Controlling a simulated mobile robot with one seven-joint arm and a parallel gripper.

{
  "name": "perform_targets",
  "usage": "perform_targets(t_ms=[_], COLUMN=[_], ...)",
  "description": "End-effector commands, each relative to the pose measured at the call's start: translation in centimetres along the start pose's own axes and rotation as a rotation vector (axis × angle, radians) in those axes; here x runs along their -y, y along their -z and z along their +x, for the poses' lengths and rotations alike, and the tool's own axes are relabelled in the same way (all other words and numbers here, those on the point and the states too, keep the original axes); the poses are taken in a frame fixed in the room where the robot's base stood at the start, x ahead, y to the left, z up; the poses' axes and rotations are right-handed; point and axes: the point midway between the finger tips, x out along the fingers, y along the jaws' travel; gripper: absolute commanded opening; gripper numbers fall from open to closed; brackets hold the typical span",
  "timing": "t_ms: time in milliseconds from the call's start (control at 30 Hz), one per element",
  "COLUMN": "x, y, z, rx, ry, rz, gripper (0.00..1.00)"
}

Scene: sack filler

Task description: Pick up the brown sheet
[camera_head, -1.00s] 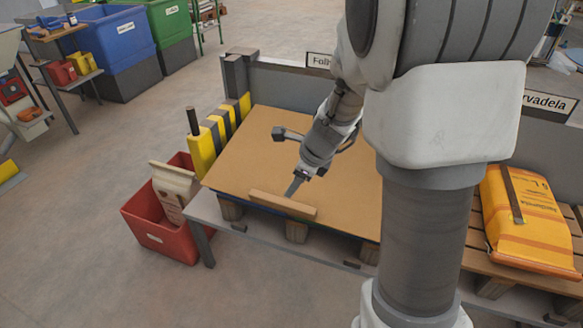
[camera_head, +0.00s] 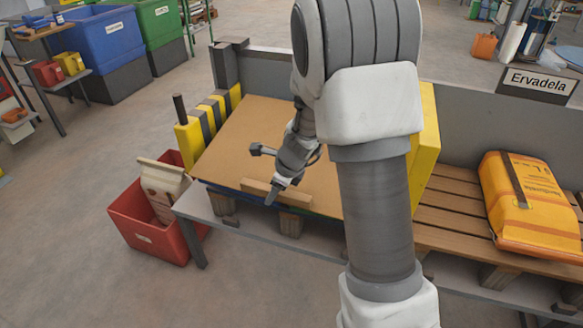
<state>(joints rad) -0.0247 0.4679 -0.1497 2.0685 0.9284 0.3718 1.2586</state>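The brown sheet (camera_head: 228,155) lies flat on top of a pallet at the left part of a grey bench, between yellow-and-black striped posts and a yellow panel. A light wooden strip (camera_head: 293,198) lies along its front edge. A thin blue layer shows under the sheet's front edge. My gripper (camera_head: 270,199) points down at this front edge, at the left part of the strip. I cannot tell whether it touches the sheet or strip, or how far its fingers are apart. My arm hides the sheet's right part.
A red bin (camera_head: 150,238) with a paper sack (camera_head: 162,186) stands on the floor at the bench's left end. A yellow-orange sack (camera_head: 525,200) lies on a slatted pallet (camera_head: 440,215) at right, before the "Ervadela" sign (camera_head: 538,84). Floor in front is clear.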

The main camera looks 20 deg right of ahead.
Motion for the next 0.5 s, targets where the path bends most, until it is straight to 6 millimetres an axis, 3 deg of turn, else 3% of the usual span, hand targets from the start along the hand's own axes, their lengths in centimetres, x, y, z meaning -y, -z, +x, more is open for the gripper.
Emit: perform_targets(t_ms=[233, 500], x=[0.02, 0.0], y=[-0.03, -0.03], z=[0.33, 0.31], rx=[0.0, 0.0], ry=[0.0, 0.0], rz=[0.0, -0.001], gripper=[0.65, 0.16])
